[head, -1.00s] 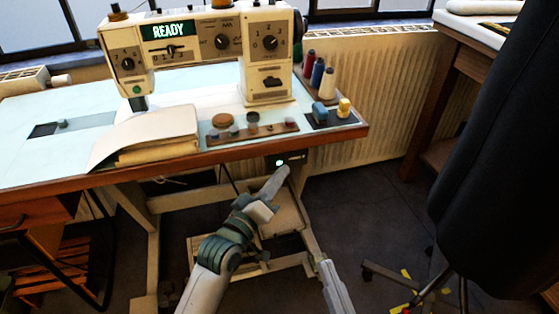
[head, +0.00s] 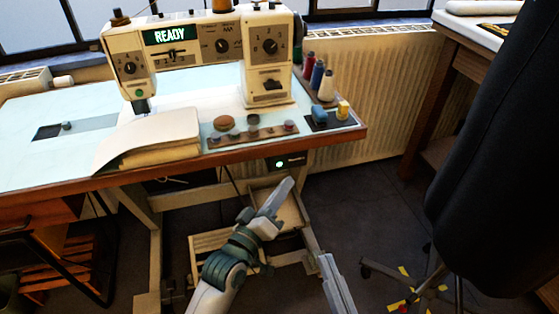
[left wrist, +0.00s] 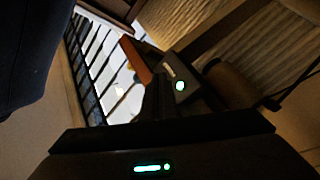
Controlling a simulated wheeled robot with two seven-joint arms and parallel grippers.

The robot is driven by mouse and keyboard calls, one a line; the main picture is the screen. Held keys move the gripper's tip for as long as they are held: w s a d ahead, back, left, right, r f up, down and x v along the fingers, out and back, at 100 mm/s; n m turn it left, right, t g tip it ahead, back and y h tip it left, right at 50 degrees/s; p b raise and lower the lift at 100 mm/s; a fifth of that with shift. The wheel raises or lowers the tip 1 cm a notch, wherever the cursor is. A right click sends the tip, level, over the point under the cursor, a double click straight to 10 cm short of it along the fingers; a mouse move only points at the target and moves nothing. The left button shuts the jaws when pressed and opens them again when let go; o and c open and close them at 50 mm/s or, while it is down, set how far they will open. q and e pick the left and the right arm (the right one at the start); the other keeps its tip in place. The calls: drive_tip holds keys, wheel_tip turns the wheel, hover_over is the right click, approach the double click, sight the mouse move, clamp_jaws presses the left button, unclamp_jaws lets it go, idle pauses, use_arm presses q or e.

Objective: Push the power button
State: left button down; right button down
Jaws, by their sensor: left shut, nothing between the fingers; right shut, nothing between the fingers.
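The power button (head: 279,164) is a small round green-lit spot on a dark box (head: 297,160) under the table's front edge. It also glows in the left wrist view (left wrist: 180,86), right beside the dark fingers there. My left gripper (head: 289,183) is shut and empty, its tip a little below the button in the head view, with a visible gap between them. My right gripper (head: 324,259) is low at the bottom middle, shut and empty, well below the table. The sewing machine (head: 215,55) on the table shows a lit "READY" display (head: 170,36).
The table (head: 250,148) has a wooden front edge just above the button box. Pale frame legs (head: 310,240) stand beneath it. A dark chair (head: 490,150) fills the right side. Thread spools (head: 317,75) and a folded cloth (head: 150,135) lie on top.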

use_arm(q)
drive_tip(key=s, duration=0.1)
drive_tip(key=s+d+p, duration=0.1)
drive_tip(key=shift+s, duration=0.3)
